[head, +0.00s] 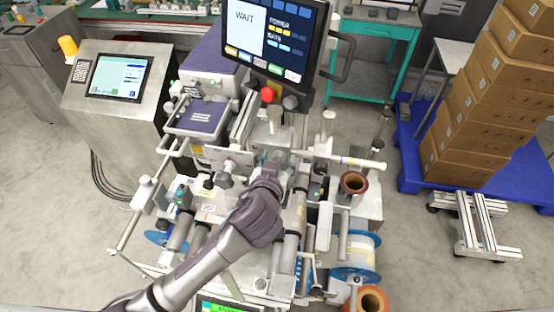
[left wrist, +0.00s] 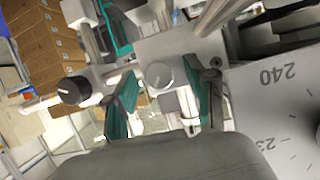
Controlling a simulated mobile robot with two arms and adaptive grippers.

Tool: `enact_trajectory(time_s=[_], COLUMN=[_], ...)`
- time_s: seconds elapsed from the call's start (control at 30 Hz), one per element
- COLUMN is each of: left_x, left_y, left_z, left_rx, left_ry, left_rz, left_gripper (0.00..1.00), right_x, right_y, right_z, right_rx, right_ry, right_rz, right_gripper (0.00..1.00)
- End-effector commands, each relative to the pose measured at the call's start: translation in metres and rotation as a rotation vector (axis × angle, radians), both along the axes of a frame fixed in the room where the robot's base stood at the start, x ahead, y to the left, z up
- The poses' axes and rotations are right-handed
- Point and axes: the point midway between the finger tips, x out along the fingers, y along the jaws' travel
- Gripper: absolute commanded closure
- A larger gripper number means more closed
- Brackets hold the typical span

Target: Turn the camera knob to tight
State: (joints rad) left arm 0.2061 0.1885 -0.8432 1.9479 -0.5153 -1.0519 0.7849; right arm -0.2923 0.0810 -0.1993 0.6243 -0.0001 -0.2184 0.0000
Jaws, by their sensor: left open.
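My left gripper (head: 273,163) reaches over the middle of the machine in the head view, with its fingertips partly hidden by the hand. In the left wrist view the gripper (left wrist: 162,102) is open, with teal finger pads apart and nothing held between them. A round grey knob (left wrist: 158,75) with a pointer line sits on a grey bracket just beyond and between the fingers, seemingly apart from them. I cannot tell which knob is the camera knob. My right gripper is not in view.
A large plate marked 240 (left wrist: 290,90) stands close on the right in the wrist view. The monitor (head: 268,35) reads WAIT above the machine. Rollers and reels (head: 357,255) crowd around the arm. Stacked boxes (head: 485,100) stand at right on a blue pallet.

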Motion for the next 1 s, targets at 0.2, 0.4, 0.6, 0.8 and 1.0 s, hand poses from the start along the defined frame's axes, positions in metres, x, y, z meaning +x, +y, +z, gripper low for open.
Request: enact_trajectory(time_s=[0.2, 0.4, 0.6, 0.8, 1.0], left_x=[-0.0001, -0.0002, -0.0003, -0.0003, -0.0006], left_y=[-0.0002, -0.0002, 0.0, -0.0006, -0.0015], left_z=[0.0001, 0.0002, 0.0001, 0.0003, -0.0002], left_rx=[0.0, 0.0, 0.001, 0.025, 0.115], left_ry=[0.0, 0.0, 0.0, -0.005, -0.022], left_rz=[0.0, 0.0, 0.0, 0.001, 0.001], left_gripper=[0.48, 0.81, 1.0, 1.0, 1.0], right_x=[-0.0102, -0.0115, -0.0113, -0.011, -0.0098], right_y=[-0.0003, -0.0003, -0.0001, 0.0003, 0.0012], right_z=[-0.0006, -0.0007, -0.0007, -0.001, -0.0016], right_rx=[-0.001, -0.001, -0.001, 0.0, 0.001], right_ry=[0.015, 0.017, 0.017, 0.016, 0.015], right_rz=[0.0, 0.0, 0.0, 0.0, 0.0], right_gripper=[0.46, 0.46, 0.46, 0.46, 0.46])
